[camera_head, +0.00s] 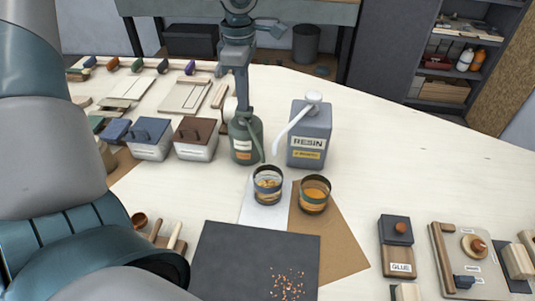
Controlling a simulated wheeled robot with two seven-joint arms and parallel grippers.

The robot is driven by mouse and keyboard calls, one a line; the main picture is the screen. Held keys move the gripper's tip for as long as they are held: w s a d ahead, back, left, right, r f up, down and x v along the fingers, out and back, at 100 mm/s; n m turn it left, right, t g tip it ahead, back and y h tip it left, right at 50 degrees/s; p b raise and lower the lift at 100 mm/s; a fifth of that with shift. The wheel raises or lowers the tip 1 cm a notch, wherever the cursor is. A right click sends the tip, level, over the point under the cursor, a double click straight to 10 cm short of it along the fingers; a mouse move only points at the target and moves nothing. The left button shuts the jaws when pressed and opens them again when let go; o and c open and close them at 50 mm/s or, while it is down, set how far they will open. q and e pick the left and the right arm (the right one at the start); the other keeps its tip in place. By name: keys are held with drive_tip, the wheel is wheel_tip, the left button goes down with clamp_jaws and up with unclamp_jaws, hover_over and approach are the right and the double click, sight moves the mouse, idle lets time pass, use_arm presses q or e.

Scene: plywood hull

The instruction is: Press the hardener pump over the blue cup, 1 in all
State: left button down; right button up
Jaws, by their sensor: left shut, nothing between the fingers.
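The hardener bottle (246,142) is dark green with a small label and a thin spout curving down its right side, toward the cups. My left gripper (241,104) points straight down over it, fingers shut, at the pump top. The fingers hide the pump head, so I cannot tell how far it is pressed. One cup (267,188) with amber contents stands on a white sheet, in front and right of the bottle. A second cup (314,196), also with amber contents, stands on brown paper. The blue colouring is hard to tell at this size. My right gripper is not in view.
The grey resin jug (310,140) with a white pump stands just right of the hardener. Lidded bins (197,139) stand to its left. A dark mat (256,262) with crumbs lies in front. A glue box (397,246) is at the right. The table's back right is clear.

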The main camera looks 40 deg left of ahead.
use_arm(q)
drive_tip(key=shift+r, duration=0.1)
drive_tip(key=shift+r+p, duration=0.35)
drive_tip(key=shift+r, duration=0.7)
drive_tip(key=shift+r, duration=0.15)
drive_tip(key=shift+r+p, duration=0.9)
drive_tip(key=shift+r, duration=2)
